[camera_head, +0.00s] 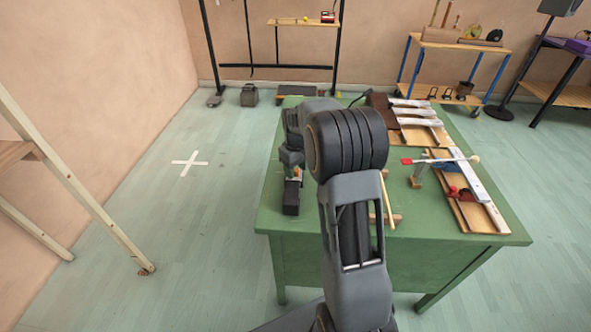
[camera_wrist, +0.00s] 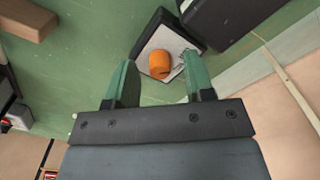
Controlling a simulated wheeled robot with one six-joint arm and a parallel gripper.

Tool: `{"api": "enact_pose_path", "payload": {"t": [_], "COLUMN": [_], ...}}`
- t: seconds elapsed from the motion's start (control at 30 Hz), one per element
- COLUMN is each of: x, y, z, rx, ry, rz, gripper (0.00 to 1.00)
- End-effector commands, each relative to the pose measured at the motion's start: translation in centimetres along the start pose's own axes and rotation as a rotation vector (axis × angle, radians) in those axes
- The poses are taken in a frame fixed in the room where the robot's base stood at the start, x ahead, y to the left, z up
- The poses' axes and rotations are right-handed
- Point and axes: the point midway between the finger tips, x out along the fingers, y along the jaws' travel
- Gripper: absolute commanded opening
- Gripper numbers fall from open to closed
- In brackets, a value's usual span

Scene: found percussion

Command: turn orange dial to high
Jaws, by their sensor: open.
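The orange dial (camera_wrist: 159,66) is a short round knob on a pale panel with a black rim (camera_wrist: 163,24), seen in the wrist view. A dark mark shows near the knob's lower edge. My gripper (camera_wrist: 158,70) is open, with one green finger on each side of the dial in the picture. I cannot tell whether either finger touches it. In the head view, my arm hides most of this spot, and a black box (camera_head: 292,198) stands just in front of my gripper on the green table (camera_head: 430,260).
A black box (camera_wrist: 230,15) lies close to the panel in the wrist view. A brown block (camera_wrist: 28,18) is at upper left. In the head view, wooden boards with bars (camera_head: 478,217) fill the table's right side.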

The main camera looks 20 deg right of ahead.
Motion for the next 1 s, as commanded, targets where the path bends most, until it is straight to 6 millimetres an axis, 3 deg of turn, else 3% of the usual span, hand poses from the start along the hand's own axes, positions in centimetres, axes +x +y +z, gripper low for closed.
{"api": "enact_pose_path", "payload": {"t": [0.33, 0.83, 1.0], "x": [0.26, 0.23, 0.20], "y": [0.00, 0.00, 0.01], "z": [0.01, 0.01, 0.00], "rx": [0.000, 0.000, 0.008], "ry": [0.000, 0.000, 0.000], "rz": [0.000, 0.000, 0.000], "gripper": [0.49, 0.01, 0.00]}}
